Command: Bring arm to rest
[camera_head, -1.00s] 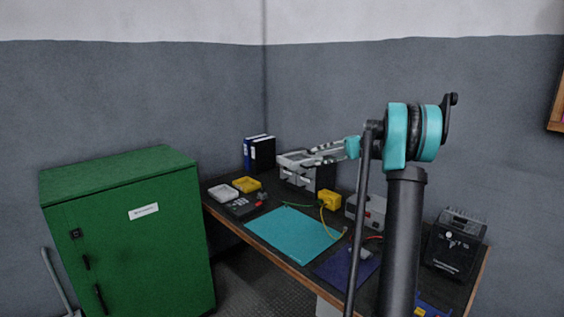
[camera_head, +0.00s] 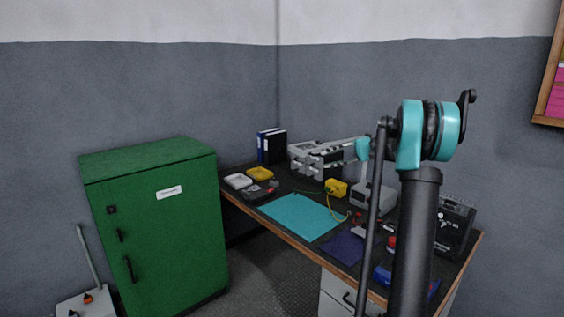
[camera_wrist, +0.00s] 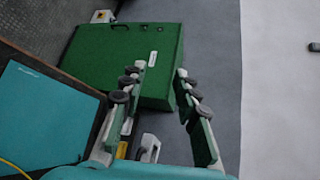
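My arm rises at the right of the head view, with a dark upright link (camera_head: 414,240) and a teal joint (camera_head: 428,133). It is bent, and its forearm points left toward the back of the workbench. My gripper (camera_head: 312,150) shows small in the head view, above the bench in front of the grey unit. In the wrist view my gripper (camera_wrist: 160,72) has its two fingers spread apart with nothing between them. The green cabinet (camera_wrist: 115,60) lies beyond the fingertips in that view.
A white box (camera_head: 85,303) is on the floor at far left. Dark floor between cabinet and bench is clear.

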